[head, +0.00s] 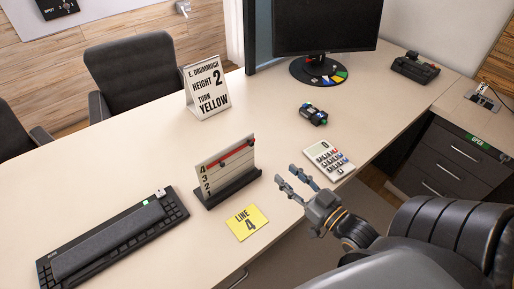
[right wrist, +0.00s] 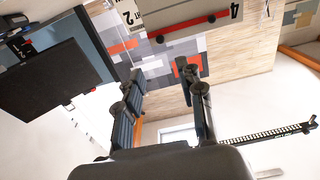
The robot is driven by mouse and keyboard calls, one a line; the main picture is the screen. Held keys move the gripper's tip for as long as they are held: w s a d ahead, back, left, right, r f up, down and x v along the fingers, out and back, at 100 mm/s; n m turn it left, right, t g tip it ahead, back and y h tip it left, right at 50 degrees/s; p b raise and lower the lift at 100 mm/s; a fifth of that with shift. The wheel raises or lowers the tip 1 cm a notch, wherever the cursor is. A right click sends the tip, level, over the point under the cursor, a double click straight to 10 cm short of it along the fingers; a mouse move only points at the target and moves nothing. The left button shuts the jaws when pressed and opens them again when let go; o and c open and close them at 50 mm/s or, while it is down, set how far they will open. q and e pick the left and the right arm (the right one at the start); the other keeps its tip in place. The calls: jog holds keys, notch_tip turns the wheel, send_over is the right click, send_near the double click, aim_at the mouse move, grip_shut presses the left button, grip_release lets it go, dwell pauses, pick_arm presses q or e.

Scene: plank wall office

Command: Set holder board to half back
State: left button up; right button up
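The holder board is a pale board (head: 222,166) with the numbers 4, 3, 2 and 1 down its left side and a red bar with dark ends across its upper part. It stands in a dark holder base (head: 234,188) on the desk and looks close to upright; its exact lean is hard to tell. My left gripper is not in view.
A yellow "LINE 4" card (head: 246,223) lies before the holder. A keyboard (head: 112,238) is at left, a calculator (head: 329,160) at right. A sign (head: 206,88) reading "HEIGHT 2 TURN YELLOW" and a monitor (head: 326,25) stand behind. The desk between sign and board is clear.

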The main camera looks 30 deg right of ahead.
aim_at(253, 144)
jog(key=w+a+p, duration=0.1)
jog(key=w+p, duration=0.1)
jog(key=w, duration=1.1)
jog(key=shift+w, duration=0.3)
jog(key=shift+a, duration=0.1)
grip_shut()
